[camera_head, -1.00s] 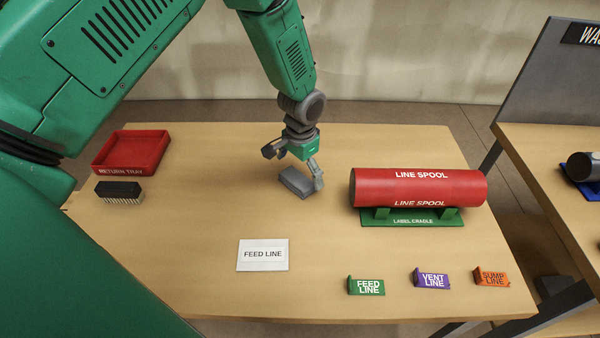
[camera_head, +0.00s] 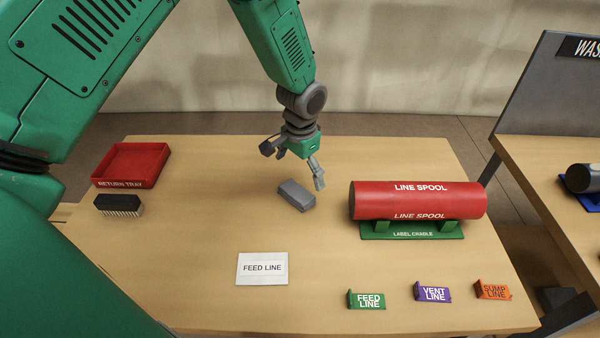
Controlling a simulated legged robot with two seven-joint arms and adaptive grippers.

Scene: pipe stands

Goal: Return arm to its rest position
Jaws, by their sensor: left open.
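My left arm, green with dark wrist joints, comes in from the upper left. Its gripper (camera_head: 296,170) is open and empty above the wooden table. One finger hangs at the right, close to a grey block (camera_head: 296,195) that lies on the table below. The gripper appears apart from the block. My right gripper does not show.
A red return tray (camera_head: 131,164) and a black brush (camera_head: 118,205) are at the left. A red line spool (camera_head: 418,200) lies on a green label cradle (camera_head: 412,231). A white feed line card (camera_head: 262,269) and green (camera_head: 367,299), purple (camera_head: 432,292) and orange (camera_head: 492,290) labels are in front.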

